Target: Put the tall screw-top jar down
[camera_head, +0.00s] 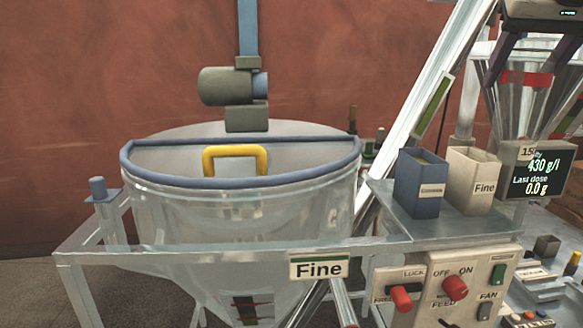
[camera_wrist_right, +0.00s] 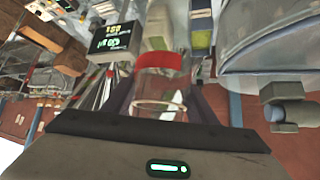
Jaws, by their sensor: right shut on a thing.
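The tall jar (camera_wrist_right: 160,90) is clear with a red band or cap (camera_wrist_right: 163,62). It stands out between the dark fingers of my right gripper (camera_wrist_right: 165,100) in the right wrist view. The red end is the one away from the gripper body. In the head view the red part (camera_head: 525,78) shows at the upper right, below the gripper body. My right gripper (camera_head: 522,88) points down there and is shut on the jar, above the small display. The jar's outline blends with the clear funnel behind it. My left gripper is not in view.
A large clear hopper (camera_head: 250,215) with a blue rim and yellow handle stands in a frame labelled Fine. A blue bin (camera_head: 419,190) and a cream bin (camera_head: 472,182) occupy the shelf beside it. A display (camera_head: 537,170) and control panel (camera_head: 445,290) are close by.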

